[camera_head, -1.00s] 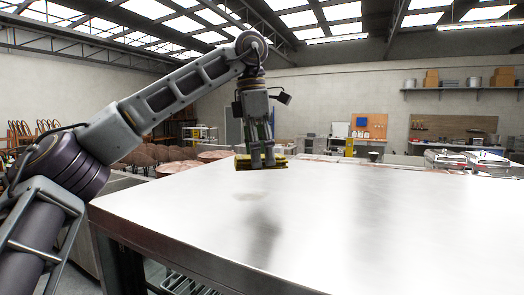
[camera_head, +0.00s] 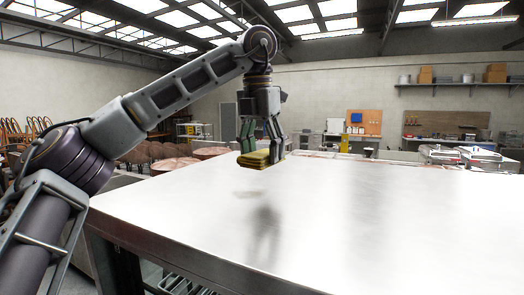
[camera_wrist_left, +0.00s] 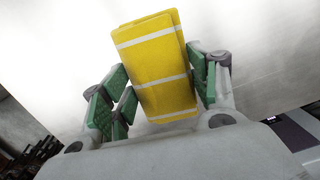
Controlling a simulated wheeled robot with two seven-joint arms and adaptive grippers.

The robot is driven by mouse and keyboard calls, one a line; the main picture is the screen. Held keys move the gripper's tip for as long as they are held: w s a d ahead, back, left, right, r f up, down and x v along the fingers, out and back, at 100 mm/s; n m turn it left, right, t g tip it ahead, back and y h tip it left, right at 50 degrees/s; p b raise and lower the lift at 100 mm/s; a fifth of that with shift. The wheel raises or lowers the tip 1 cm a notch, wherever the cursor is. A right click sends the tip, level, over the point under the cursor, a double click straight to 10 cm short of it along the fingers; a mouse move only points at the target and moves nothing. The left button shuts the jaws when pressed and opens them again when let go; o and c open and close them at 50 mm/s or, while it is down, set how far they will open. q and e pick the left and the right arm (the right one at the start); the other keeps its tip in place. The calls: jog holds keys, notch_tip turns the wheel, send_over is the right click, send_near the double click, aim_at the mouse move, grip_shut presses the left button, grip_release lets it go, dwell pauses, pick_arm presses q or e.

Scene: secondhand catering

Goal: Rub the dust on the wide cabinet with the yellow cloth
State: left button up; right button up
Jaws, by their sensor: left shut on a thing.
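My left gripper (camera_head: 260,150) is shut on the folded yellow cloth (camera_head: 260,160), which hangs below the fingertips. The wrist view shows the cloth (camera_wrist_left: 160,70) with white stripes, between the green finger pads. The wide cabinet (camera_head: 370,225) has a broad, shiny metal top filling the middle and right of the head view. A faint beige dust patch (camera_head: 249,194) lies on this top, nearer to me than the cloth in the picture. The cloth appears held above the top, with a dark blurred reflection below. My right gripper is not in view.
The cabinet top is otherwise clear. Its near left edge (camera_head: 180,257) runs below my left arm. Metal chafing dishes (camera_head: 470,155) stand beyond its far right side. Round brown tables (camera_head: 180,164) stand behind at the left.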

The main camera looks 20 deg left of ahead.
pick_arm(q)
jog(key=shift+n, duration=0.8)
jog(key=shift+a, duration=0.1)
